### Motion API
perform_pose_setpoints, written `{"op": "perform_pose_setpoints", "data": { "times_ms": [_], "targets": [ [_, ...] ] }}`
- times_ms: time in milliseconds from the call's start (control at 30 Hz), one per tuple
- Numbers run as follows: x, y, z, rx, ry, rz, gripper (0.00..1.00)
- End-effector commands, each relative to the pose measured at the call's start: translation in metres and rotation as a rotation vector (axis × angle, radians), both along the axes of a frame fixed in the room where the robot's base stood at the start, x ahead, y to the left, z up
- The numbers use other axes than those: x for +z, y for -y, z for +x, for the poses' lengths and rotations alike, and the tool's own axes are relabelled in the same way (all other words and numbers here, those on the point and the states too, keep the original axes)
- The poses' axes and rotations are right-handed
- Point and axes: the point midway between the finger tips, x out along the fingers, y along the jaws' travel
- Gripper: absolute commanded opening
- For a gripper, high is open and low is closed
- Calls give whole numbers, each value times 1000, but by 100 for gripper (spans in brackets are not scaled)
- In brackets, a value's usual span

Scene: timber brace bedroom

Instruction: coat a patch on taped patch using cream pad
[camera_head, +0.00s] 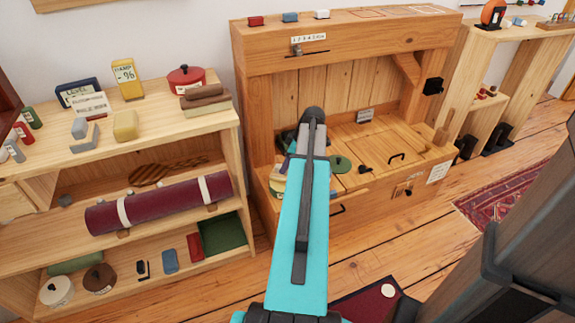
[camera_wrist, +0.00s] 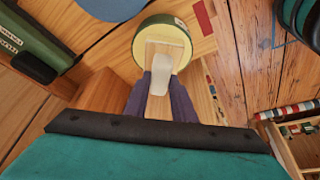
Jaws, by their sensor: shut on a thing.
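My gripper (camera_wrist: 160,92) shows in the wrist view with its two dark purple fingers shut on a small cream pad (camera_wrist: 159,74). The pad's far end overlaps a pale wooden rectangle (camera_wrist: 168,48) within a round cream disc (camera_wrist: 147,48) with a green rim. I cannot tell whether pad and rectangle touch. Orange outlined rectangles (camera_head: 368,13) mark the top of the wooden bench (camera_head: 258,36) in the head view. My turquoise arm hides the gripper and held pad there.
A green disc (camera_head: 340,163), black handle (camera_head: 396,156) and grey block (camera_head: 365,115) are on the bench's worktop. The left shelf (camera_head: 215,112) holds a yellowish block (camera_head: 125,125), a red pot (camera_head: 187,78) and a maroon roll (camera_head: 160,203). Floor is open beyond the bench's right front.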

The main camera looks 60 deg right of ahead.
Motion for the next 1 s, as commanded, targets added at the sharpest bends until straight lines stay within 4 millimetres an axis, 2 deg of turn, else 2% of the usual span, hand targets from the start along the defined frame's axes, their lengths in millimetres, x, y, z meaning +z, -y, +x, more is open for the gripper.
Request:
{"op": "perform_pose_setpoints", "data": {
  "times_ms": [800, 1000],
  "targets": [
    [46, 1, 0, -2, 1, -1, 5],
    [49, 1, 0, -1, 1, 0, 5]
  ]
}}
